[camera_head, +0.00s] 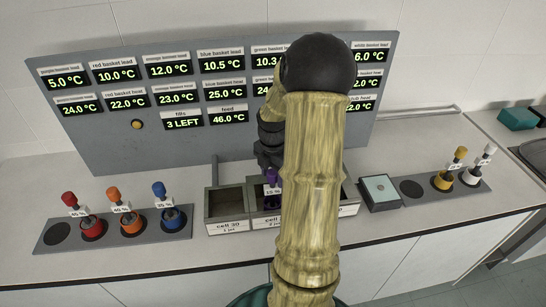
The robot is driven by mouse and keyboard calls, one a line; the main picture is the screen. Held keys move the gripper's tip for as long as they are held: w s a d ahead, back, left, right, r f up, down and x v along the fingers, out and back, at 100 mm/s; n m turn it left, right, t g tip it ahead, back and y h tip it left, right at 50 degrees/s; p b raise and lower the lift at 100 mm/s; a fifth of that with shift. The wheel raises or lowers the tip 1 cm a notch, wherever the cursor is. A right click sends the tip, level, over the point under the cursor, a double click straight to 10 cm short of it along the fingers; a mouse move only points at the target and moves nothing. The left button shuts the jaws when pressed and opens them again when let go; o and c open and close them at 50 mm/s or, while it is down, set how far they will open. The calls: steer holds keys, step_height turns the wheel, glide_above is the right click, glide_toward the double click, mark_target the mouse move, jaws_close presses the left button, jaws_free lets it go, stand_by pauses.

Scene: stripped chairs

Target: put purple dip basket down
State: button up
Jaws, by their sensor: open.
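The purple dip basket (271,177) is partly in view in the middle compartment of the row of cells, with a "15 %" tag on it. Its lower part and right side are partly hidden by the cell wall and my arm. My gripper (270,165) is directly above the purple basket, at its purple top. The jaws are open, but the fingers are small and dark, and I cannot see whether they touch it. The cell box (229,227) has an open compartment at left labelled "cell 30". Its right part is mostly hidden behind my arm.
The left rack (47,250) holds red (91,225), orange (130,221) and blue (172,217) baskets and one empty round spot. The right rack (425,202) holds yellow (445,180) and white (472,176) baskets and an empty spot. A grey-teal box (379,190) and a display panel (200,145) stand near.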

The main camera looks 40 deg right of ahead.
step_height(320, 180, up, 10)
steer(key=shift+r+b, duration=0.15)
steer(key=shift+b, duration=0.3)
steer(key=shift+w, duration=0.1)
steer(key=shift+s+a, duration=0.1)
steer(key=shift+s, duration=0.1)
steer(key=shift+w+a, duration=0.15)
steer(key=s+a+f+m+t, duration=0.1)
steer(key=s+a+m, duration=0.1)
steer(key=a+m, duration=0.4)
steer(key=s+a+f+m, duration=0.2)
steer(key=a+m, duration=0.4)
steer(key=a, duration=0.5)
steer(key=s+a+f+m+t, duration=0.1)
steer(key=s+a+f+m, duration=0.1)
steer(key=a+m, duration=0.5)
steer(key=shift+s+a+f+t, duration=0.25)
steer(key=shift+s+a+t, duration=0.05)
steer(key=shift+s+a, duration=0.35)
